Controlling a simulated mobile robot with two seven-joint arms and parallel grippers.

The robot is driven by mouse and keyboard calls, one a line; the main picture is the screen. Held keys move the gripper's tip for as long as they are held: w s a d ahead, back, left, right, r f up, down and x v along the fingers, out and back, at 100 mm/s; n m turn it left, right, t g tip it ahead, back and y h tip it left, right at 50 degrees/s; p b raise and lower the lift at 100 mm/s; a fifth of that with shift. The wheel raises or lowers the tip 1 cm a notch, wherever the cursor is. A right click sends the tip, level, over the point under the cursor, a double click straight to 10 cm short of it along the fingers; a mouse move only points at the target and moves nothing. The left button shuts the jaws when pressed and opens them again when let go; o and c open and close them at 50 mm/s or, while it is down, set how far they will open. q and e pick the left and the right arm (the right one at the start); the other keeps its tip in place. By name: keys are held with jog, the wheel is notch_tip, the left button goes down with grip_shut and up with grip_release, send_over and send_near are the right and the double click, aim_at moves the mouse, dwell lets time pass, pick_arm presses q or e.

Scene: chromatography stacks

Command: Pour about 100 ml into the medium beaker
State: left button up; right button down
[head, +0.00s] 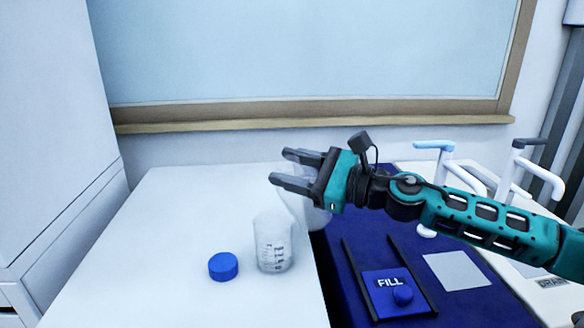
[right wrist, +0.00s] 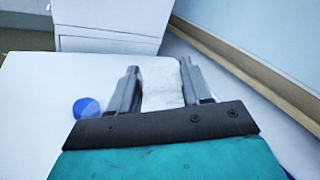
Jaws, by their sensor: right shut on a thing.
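A clear graduated beaker (head: 273,245) stands upright on the white table, left of the blue mat. My right gripper (head: 279,166) is above and slightly right of it, with its fingers pointing left. It is shut on a clear, see-through vessel (head: 312,212), which is partly hidden behind the gripper and overlaps the beaker's upper right in the head view. In the right wrist view a whitish translucent body (right wrist: 162,82) fills the space between the fingers. Its tilt and any liquid level are hard to make out. My left gripper is not in view.
A blue screw cap (head: 223,266) lies left of the beaker; it also shows in the right wrist view (right wrist: 87,107). The table's left part is clear.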

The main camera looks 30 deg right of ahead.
jog(key=shift+n, duration=0.3)
jog(key=shift+f+n, duration=0.2)
jog(key=shift+n, duration=0.2)
jog(key=shift+a+f+n, duration=0.1)
jog(key=shift+f+n, duration=0.05)
jog(key=shift+n, duration=0.15)
jog(key=shift+f+n+b, duration=0.25)
jog(key=shift+n+b, duration=0.1)
jog(key=shift+n, duration=0.05)
